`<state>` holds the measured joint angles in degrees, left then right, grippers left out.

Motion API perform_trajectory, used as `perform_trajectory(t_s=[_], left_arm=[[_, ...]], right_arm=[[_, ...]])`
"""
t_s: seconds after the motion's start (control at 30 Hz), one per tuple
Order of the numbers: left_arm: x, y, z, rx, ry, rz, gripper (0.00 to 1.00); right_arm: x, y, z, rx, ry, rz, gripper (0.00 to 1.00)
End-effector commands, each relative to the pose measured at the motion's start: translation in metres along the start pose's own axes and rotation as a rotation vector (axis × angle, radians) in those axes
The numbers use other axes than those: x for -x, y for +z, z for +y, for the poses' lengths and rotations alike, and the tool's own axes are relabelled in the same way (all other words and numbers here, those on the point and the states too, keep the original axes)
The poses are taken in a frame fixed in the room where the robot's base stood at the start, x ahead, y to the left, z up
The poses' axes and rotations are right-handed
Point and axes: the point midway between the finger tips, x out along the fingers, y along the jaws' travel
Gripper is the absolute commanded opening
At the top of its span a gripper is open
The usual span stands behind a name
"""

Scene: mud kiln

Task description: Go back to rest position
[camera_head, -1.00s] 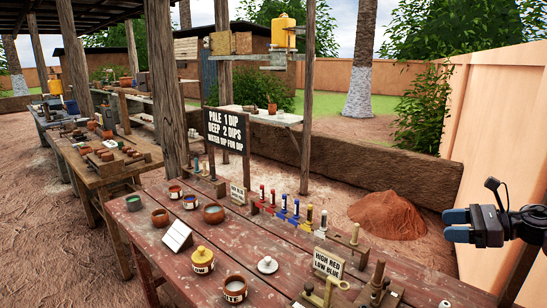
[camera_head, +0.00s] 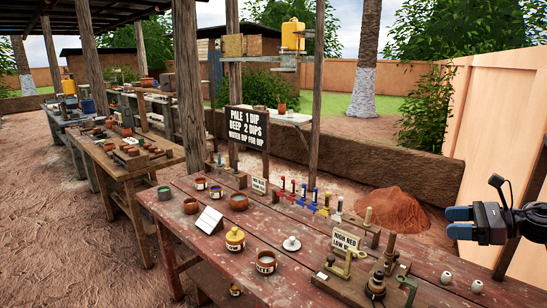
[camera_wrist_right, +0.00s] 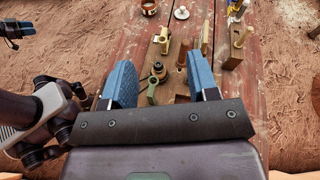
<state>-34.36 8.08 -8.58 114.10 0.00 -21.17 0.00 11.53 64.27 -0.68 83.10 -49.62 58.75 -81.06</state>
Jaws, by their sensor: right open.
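My right gripper (camera_head: 450,222) is at the right edge of the head view, its blue fingers pointing left. It is above the far right part of the red wooden table (camera_head: 430,284), not touching anything there. In the right wrist view, the right gripper (camera_wrist_right: 158,60) shows two blue fingers spread apart with nothing held between them. My left gripper is not in the head view. A dark part with a blue tip at the top left of the right wrist view seems to be my left gripper (camera_wrist_right: 14,28); its jaws are unclear.
A second workbench (camera_head: 128,170) stands left. A red earth mound (camera_head: 395,208) lies behind. Dirt ground at lower left is clear.

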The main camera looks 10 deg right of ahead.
Motion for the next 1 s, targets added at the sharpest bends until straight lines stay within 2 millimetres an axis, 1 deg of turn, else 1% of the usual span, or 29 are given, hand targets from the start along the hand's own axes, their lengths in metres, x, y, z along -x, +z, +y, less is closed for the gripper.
perform_trajectory(t_s=[0.1,0.27,0.37,0.5,0.6,0.77,0.87,0.97,1.0], left_arm=[[0.0,-0.001,0.001,0.001,0.0,0.001,0.43],[0.0,0.0,0.001,0.001,0.0,0.001,0.43],[-0.002,-0.003,0.002,0.003,0.002,0.006,0.43],[-0.002,-0.003,0.002,0.001,0.002,0.007,0.43],[-0.001,-0.003,0.0,-0.001,0.001,0.005,0.43],[0.0,-0.001,0.0,-0.001,0.001,0.002,0.43],[0.001,0.001,0.0,-0.001,0.0,-0.002,0.43],[0.002,0.004,-0.001,0.0,-0.001,-0.008,0.43],[0.003,0.005,-0.001,-0.001,-0.001,-0.009,0.43]], right_arm=[[-0.018,-0.008,0.011,-0.106,-0.053,-0.07,0.54],[-0.04,-0.017,0.025,-0.288,-0.144,-0.183,0.54],[-0.052,-0.025,0.036,-0.437,-0.212,-0.268,0.54],[-0.067,-0.038,0.055,-0.703,-0.324,-0.406,0.54],[-0.073,-0.05,0.069,-0.912,-0.408,-0.507,0.54],[-0.076,-0.074,0.097,-1.257,-0.548,-0.658,0.54],[-0.075,-0.091,0.117,-1.477,-0.64,-0.749,0.54],[-0.072,-0.109,0.141,-1.699,-0.738,-0.835,0.54],[-0.071,-0.116,0.152,-1.787,-0.778,-0.868,0.54]])
